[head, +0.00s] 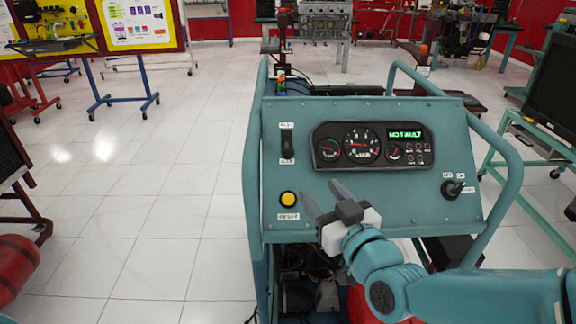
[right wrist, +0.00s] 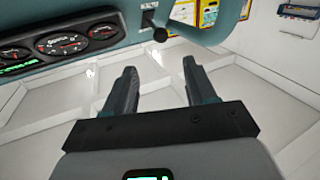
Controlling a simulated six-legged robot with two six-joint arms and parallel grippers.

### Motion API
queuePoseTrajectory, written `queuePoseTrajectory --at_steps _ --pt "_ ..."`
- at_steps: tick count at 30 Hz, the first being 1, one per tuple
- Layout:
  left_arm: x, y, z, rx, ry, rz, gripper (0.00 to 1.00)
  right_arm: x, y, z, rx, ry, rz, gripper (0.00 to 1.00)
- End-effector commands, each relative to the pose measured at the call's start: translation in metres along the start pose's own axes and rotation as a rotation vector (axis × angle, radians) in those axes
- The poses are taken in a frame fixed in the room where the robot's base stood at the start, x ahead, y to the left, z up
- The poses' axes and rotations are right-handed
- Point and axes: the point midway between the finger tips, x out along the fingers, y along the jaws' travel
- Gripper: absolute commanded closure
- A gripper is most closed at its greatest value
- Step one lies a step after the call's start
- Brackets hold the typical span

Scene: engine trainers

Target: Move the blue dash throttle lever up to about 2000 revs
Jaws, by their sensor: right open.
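The throttle lever (head: 287,145) is a small dark lever in a vertical slot at the left of the teal dash panel (head: 400,205), between two white labels; it looks black rather than blue. In the right wrist view the lever (right wrist: 160,33) shows a round dark knob at the top. The rev gauge (head: 362,142) is the large middle dial; its exact reading is too small to tell. My right gripper (head: 322,196) is open and empty in front of the lower panel, below and right of the lever. Its fingers (right wrist: 159,70) point towards the lever's side, apart from it. My left gripper is out of view.
A yellow reset button (head: 288,199) sits below the lever. A key switch (head: 452,188) is at the panel's right. Teal tube rails (head: 511,170) flank the panel.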

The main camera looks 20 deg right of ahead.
Motion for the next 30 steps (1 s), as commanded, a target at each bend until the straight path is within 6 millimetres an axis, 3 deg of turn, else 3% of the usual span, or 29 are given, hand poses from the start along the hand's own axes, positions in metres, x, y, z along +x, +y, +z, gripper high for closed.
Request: queuePoseTrajectory --at_steps 5,18,24,30 --pt "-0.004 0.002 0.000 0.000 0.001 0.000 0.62 0.028 -0.001 -0.001 0.000 -0.003 -0.001 0.44" --pt "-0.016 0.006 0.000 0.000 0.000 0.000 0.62 0.129 0.000 -0.001 0.001 -0.002 -0.001 0.44" --pt "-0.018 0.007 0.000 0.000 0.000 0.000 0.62 0.154 0.000 -0.001 0.001 -0.002 -0.001 0.44" --pt "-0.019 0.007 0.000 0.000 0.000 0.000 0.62 0.160 0.000 0.000 0.001 -0.002 -0.001 0.44"
